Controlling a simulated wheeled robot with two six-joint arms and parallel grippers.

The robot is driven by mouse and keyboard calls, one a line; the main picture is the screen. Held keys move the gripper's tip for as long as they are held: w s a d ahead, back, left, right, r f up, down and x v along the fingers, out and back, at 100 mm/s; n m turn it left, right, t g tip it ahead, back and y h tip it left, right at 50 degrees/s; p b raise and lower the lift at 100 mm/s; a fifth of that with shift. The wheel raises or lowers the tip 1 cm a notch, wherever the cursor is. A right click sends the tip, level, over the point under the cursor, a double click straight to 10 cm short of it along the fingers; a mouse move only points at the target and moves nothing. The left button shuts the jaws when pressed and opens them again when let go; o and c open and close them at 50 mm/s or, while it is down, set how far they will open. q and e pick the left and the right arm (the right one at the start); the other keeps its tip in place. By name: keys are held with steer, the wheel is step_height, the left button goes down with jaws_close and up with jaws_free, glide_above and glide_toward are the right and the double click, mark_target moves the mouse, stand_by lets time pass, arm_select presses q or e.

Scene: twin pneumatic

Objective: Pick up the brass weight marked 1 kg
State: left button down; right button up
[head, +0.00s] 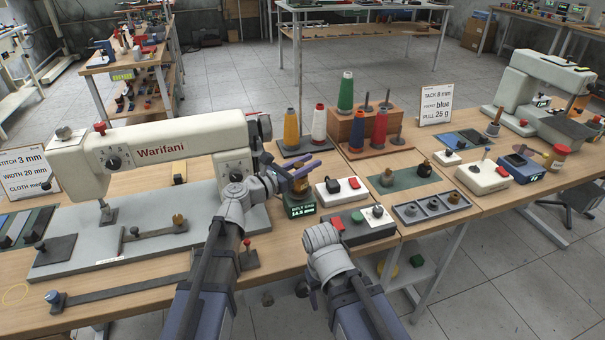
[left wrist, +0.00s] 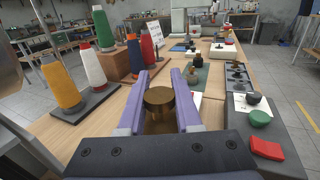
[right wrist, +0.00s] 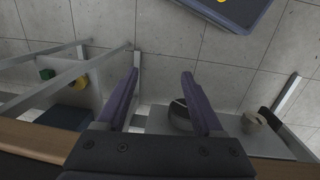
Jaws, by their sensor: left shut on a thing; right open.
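A brass weight (left wrist: 159,98) is between the fingers of my left gripper (left wrist: 160,76), which is shut on it. In the head view my left gripper (head: 308,169) holds the brass weight (head: 300,185) just above or behind a small box with a green display (head: 301,209); I cannot tell whether they touch. No mark on the weight is readable. Two smaller dark or brassy pieces stand on the green mat (head: 405,184) to the right.
A sewing machine (head: 160,145) stands left. Thread cones, including a green one (head: 346,93), stand behind my left gripper.

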arm_select(q)
steer(key=shift+r, duration=0.2)
step_height(320, 180, up, 10)
steer(key=p, duration=1)
